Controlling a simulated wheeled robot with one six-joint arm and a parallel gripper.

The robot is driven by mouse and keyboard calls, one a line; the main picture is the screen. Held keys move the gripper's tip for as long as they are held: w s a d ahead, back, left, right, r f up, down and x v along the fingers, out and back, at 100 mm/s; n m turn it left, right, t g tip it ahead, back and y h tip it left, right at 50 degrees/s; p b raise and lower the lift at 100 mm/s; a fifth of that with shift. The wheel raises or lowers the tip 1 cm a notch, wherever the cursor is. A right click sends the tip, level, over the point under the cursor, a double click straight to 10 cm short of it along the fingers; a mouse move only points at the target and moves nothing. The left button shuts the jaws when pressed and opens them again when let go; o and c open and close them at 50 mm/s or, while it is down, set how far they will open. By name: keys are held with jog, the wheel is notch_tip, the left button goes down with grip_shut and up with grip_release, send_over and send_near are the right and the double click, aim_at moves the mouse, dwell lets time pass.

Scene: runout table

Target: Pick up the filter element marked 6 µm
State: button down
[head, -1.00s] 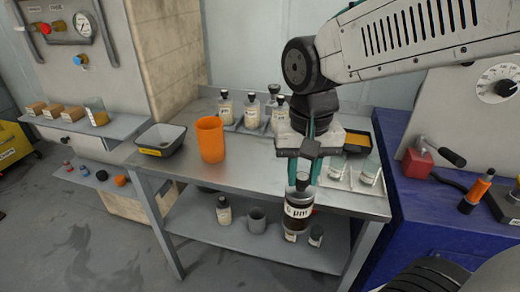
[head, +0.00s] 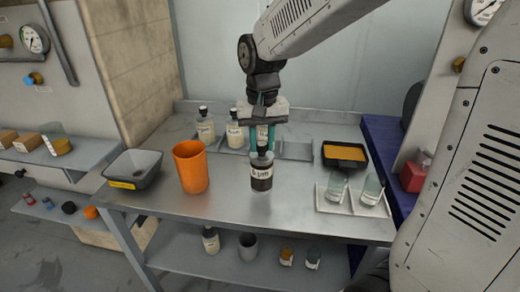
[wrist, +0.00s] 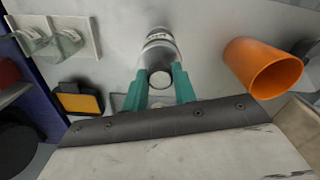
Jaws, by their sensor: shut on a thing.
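The filter element (head: 261,176) is a dark cylinder with a white label that reads 6 µm and a narrower top. It is upright in front of the bottles in the head view. My gripper (head: 262,148) is shut on its top with teal fingers. In the wrist view the filter element (wrist: 159,55) shows between the fingertips (wrist: 160,82). I cannot tell whether its base touches the steel table (head: 225,205) or hangs just above it.
An orange cup (head: 191,170) and a grey bin (head: 134,169) stand to the left. Several labelled bottles (head: 205,128) stand behind. A white tray (head: 352,206) with glass beakers and a black tray with an orange inside (head: 345,154) are to the right.

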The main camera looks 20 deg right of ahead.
jog(key=shift+w+d+f, duration=0.1)
jog(key=shift+w+d, duration=0.1)
jog(key=shift+w, duration=0.65)
jog(key=shift+f, duration=1.85)
jog(key=c, duration=1.1)
grip_release()
